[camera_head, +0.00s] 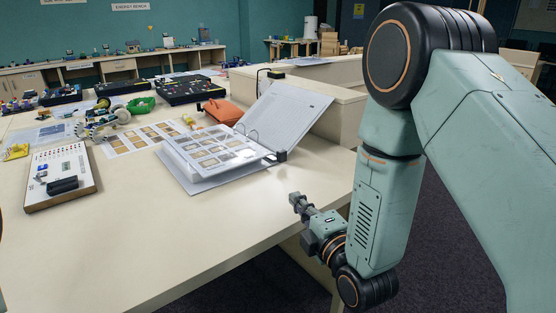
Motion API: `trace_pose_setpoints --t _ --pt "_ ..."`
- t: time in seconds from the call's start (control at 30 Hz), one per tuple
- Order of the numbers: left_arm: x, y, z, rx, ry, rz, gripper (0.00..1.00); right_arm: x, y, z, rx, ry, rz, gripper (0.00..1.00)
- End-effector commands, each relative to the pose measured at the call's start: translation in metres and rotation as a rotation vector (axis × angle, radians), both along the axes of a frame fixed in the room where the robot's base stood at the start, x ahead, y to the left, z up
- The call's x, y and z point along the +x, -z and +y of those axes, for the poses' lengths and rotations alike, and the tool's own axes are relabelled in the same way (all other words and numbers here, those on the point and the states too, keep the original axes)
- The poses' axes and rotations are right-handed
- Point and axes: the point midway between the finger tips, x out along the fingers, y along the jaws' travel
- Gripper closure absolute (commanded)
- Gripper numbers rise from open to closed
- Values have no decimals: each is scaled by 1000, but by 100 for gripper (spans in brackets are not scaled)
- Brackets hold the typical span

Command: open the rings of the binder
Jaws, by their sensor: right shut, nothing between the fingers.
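The binder (285,112) lies open on the table, with its grey cover raised and leaning back at the right. Its stack of printed pages (212,150) lies flat at the left. Thin metal rings (250,134) stand up along the spine; whether they are closed is too small to tell. A small dark block (281,156) sits at the near end of the spine. My right gripper (294,199) is shut and empty, near the table's right edge, in front of the binder and apart from it. My left gripper is not in view.
A white board with electronic parts (60,178) lies at the left. The table's near middle (170,235) is clear. A raised ledge (340,115) stands behind the binder.

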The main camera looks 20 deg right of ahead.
Motion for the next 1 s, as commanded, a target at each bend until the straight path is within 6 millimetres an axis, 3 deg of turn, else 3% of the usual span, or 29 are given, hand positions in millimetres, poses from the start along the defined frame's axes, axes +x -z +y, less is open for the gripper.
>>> trace_pose_setpoints --t 0.5,1.0 --pt "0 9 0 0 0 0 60 100 0 11 -1 0 -3 100" --pt "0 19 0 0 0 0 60 179 0 19 -1 -1 -2 100"
